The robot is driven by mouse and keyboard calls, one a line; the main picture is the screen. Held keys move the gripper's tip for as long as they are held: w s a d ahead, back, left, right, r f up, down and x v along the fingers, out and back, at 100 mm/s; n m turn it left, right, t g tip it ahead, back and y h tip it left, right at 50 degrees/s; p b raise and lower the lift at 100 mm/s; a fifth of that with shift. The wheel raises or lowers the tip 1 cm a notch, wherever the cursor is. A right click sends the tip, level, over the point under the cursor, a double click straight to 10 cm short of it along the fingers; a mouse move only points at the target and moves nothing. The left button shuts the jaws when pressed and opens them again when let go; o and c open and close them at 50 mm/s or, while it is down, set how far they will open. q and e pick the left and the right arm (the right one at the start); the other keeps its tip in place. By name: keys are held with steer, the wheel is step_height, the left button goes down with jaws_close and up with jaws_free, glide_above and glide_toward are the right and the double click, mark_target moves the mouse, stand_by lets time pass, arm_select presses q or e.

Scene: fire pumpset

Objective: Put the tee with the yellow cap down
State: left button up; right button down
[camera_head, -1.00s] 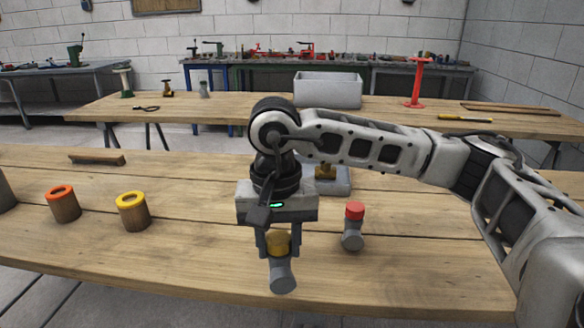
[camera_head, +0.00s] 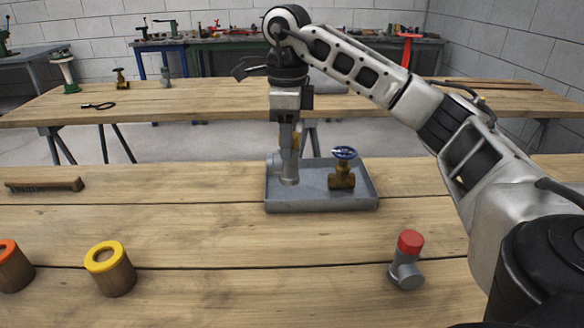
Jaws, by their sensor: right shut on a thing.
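My right gripper (camera_head: 290,150) points down at the left part of the grey tray (camera_head: 322,205). It is shut on the grey tee with the yellow cap (camera_head: 288,172). Only a sliver of the yellow cap shows between the fingers. The tee's grey body is in front of the tray's left rear corner; I cannot tell whether it touches the tray floor. A brass valve with a blue handwheel (camera_head: 342,176) stands in the right half of the tray. My left gripper is not in view.
A grey tee with a red cap (camera_head: 407,262) stands at the front right of the table. A yellow-rimmed cup (camera_head: 110,270) and an orange-rimmed cup (camera_head: 14,268) stand at the front left. A brush (camera_head: 45,185) lies behind them. The table middle is clear.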

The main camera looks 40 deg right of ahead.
steer(key=shift+w+d+f, duration=0.95)
steer(key=shift+w+f, duration=0.05)
steer(key=shift+f, duration=0.7)
steer(key=shift+w+d+f, duration=0.95)
steer(key=shift+w+f, duration=0.05)
steer(key=shift+f, duration=0.75)
steer(key=shift+w+d+f, duration=0.95)
steer(key=shift+w+f, duration=0.05)
steer(key=shift+f, duration=0.7)
steer(key=shift+f, duration=0.2)
steer(key=c, duration=0.9)
jaws_free()
